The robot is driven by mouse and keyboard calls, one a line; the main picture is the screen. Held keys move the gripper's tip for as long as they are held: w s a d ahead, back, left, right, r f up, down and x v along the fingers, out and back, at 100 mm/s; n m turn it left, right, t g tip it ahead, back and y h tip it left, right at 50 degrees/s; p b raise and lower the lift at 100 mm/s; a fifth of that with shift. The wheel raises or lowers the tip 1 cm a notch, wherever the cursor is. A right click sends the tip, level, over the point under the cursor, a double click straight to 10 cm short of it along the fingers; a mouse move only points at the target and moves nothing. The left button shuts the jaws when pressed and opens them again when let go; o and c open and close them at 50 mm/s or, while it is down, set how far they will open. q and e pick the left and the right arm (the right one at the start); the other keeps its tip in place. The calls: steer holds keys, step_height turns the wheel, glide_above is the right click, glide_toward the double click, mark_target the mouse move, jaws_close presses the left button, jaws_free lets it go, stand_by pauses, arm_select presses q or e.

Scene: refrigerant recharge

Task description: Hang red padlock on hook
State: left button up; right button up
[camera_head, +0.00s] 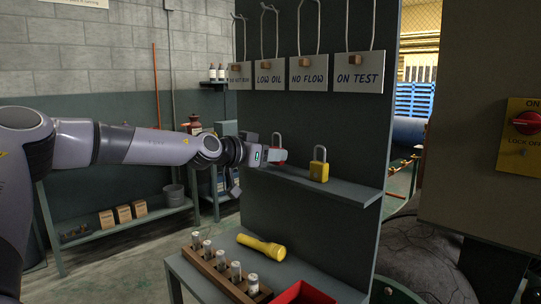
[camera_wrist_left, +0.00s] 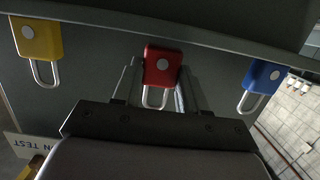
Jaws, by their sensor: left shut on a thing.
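My left gripper (camera_head: 273,156) is at the shelf of the grey panel, shut on the red padlock (camera_head: 280,155). The padlock's silver shackle points up beside the fingers. In the left wrist view the red padlock (camera_wrist_left: 163,65) sits between the two fingers of the gripper (camera_wrist_left: 158,80). I cannot tell whether it still touches the shelf. Several wire hooks (camera_head: 299,28) hang in a row high on the panel, above and apart from the padlock. Wooden blocks and white signs are below them: LOW OIL (camera_head: 283,77), NO FLOW (camera_head: 308,74), ON TEST (camera_head: 359,73). My right gripper is not in view.
A yellow padlock (camera_head: 319,169) stands on the shelf (camera_head: 345,188) right of the gripper. A blue padlock (camera_wrist_left: 261,75) shows only in the left wrist view. Below are a yellow flashlight (camera_head: 262,247), a vial rack (camera_head: 222,277) and a red tray (camera_head: 303,292).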

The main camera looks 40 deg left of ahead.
arm_select(q)
steer(key=shift+r, duration=0.35)
steer(key=shift+s+a+r+p, duration=0.1)
steer(key=shift+s+r+p, duration=0.05)
steer(key=shift+s+p, duration=0.45)
steer(key=f+p+v, duration=0.1)
steer(key=p+v, duration=0.5)
steer(key=v, duration=0.1)
steer(key=shift+s+f, duration=0.2)
steer(key=shift+f, duration=0.15)
